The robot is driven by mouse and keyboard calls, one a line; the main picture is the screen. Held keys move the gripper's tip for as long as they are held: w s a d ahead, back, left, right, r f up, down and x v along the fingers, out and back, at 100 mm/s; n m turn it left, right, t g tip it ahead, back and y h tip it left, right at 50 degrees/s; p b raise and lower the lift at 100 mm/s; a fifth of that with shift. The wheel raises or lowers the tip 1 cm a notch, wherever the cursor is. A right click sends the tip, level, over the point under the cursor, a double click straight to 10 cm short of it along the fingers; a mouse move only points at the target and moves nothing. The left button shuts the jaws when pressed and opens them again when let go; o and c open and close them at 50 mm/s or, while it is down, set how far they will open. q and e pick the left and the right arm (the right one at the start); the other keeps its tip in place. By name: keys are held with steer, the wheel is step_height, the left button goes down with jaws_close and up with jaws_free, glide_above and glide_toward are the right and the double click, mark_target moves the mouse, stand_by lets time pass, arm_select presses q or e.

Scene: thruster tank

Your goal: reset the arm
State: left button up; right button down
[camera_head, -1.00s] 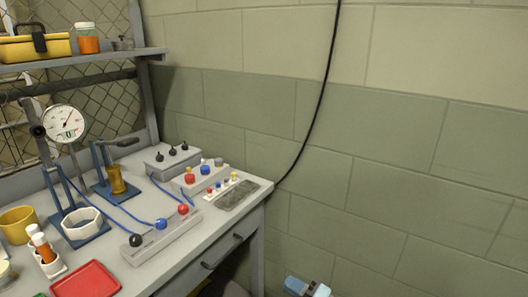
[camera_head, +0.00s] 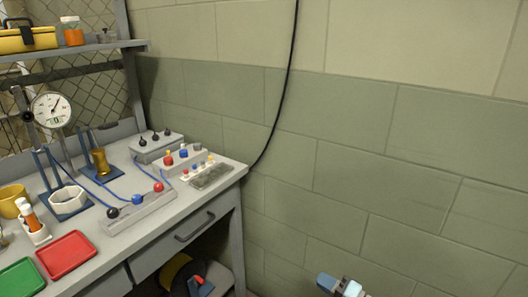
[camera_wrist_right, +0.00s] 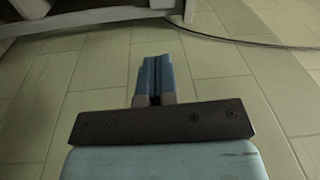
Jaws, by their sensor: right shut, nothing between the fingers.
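My right gripper (camera_head: 343,284) shows at the bottom edge of the head view, in front of the block wall and to the right of the workbench. In the right wrist view its two blue fingers (camera_wrist_right: 153,78) are together, with nothing between them. They point out over the tiled floor (camera_wrist_right: 232,75). The right gripper touches nothing. My left gripper is in neither view.
The workbench (camera_head: 196,205) stands at the left, carrying a red tray (camera_head: 66,254), a green tray (camera_head: 20,281), a dial gauge (camera_head: 51,109) and knob boxes (camera_head: 140,208). A black cable (camera_head: 284,80) hangs on the wall. The floor around the right gripper is clear.

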steer(key=s+f+n+h, duration=0.3)
steer(key=s, duration=0.6)
steer(key=s+d+r+n+g+h, duration=0.1)
steer(key=s+d+n+h, duration=0.4)
steer(key=s, duration=0.5)
steer(key=s+d+n+g+h, duration=0.1)
steer(key=s+d+n+h, duration=0.35)
steer(key=s, duration=0.65)
steer(key=w+a+r+m+t+y, duration=0.2)
steer(key=a+r+m, duration=0.15)
steer(key=a, duration=0.55)
arm_select(q)
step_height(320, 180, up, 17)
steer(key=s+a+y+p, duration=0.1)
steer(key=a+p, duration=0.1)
steer(key=p, duration=2.4)
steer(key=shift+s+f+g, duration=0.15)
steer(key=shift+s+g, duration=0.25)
arm_select(e)
step_height(320, 180, up, 16)
steer(key=s+d+g+h, duration=0.1)
steer(key=d, duration=0.1)
steer(key=shift+s+d, duration=0.2)
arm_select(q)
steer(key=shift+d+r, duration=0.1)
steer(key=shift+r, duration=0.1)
